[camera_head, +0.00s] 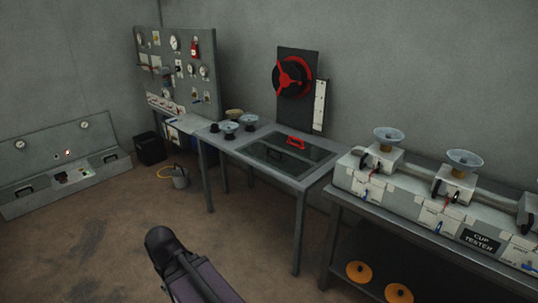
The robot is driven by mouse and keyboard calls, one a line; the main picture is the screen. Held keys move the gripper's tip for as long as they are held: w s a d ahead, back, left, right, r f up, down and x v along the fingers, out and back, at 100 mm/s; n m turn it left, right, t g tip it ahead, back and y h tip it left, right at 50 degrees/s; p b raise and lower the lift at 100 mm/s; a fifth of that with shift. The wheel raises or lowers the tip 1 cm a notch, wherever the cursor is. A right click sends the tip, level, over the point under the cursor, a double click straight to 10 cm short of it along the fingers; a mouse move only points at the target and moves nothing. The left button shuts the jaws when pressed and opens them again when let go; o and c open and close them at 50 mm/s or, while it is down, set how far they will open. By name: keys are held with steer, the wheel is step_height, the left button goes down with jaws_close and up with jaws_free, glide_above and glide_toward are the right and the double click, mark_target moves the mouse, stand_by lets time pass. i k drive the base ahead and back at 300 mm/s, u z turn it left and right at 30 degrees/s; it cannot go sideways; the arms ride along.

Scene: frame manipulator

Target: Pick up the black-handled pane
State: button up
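A dark glass pane (288,155) lies flat in the top of the grey metal table, set in a frame. A dark handle seems to show on it, but it is small and hard to make out against the dark glass. A red handle (296,141) stands at the back edge of the same frame. My gripper is not in view. Only a dark, rounded part of my arm shows at the bottom, in front of the table and well apart from the pane.
Several dishes and small dark items stand on the table's left end, near a gauge panel (177,66). A red wheel (292,77) is on an upright board behind the pane. A cup tester bench (440,213) is at the right.

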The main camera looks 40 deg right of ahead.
mark_target(289, 164)
steer(key=z, duration=0.15)
steer(key=i, duration=0.75)
steer(key=z, duration=1)
steer(key=i, duration=0.75)
steer(key=z, duration=0.45)
